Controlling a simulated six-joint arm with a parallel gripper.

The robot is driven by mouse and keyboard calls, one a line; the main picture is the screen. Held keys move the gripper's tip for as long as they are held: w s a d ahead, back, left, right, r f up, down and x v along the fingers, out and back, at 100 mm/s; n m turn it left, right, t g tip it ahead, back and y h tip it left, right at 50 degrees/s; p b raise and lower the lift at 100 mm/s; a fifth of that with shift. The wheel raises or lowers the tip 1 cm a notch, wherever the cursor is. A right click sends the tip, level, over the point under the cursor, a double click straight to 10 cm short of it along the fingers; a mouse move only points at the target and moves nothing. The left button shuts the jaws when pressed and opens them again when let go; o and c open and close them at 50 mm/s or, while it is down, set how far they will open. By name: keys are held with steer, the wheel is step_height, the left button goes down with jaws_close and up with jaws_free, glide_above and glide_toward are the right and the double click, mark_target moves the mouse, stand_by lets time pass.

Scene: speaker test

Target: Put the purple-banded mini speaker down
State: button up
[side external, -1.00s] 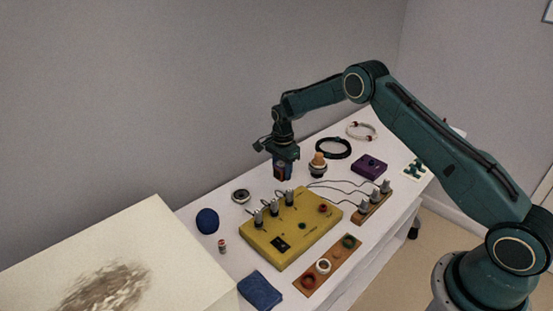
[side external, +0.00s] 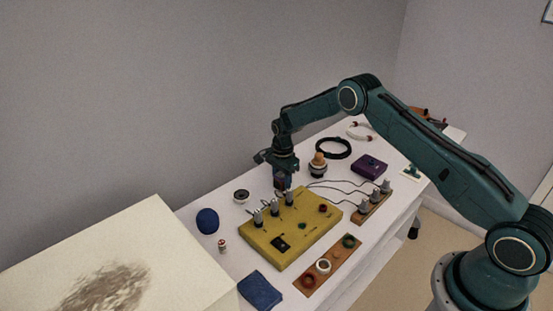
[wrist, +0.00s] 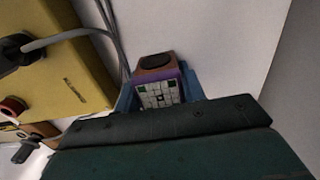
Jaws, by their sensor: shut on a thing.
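The purple-banded mini speaker (wrist: 156,66) is a small brown block with a dark round top, a purple band and a checkered label on its near face. In the wrist view my gripper (wrist: 159,92) has its blue fingers on both sides of it, shut on it. In the side view the speaker (side external: 281,185) is mostly hidden under my gripper (side external: 281,176), low over the white table (side external: 225,262), behind the yellow box. Whether its base touches the table I cannot tell.
The yellow box (side external: 290,240) with grey plugs and cables is close in front. A bulb-topped item (side external: 318,164) stands just right. A black ring (side external: 333,148) and purple box (side external: 369,166) lie farther right.

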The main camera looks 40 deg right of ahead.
mark_target(282, 174)
steer(key=o, duration=1)
steer(key=shift+o, duration=0.2)
steer(key=shift+r, duration=0.1)
step_height(282, 174, up, 12)
stand_by(0.4)
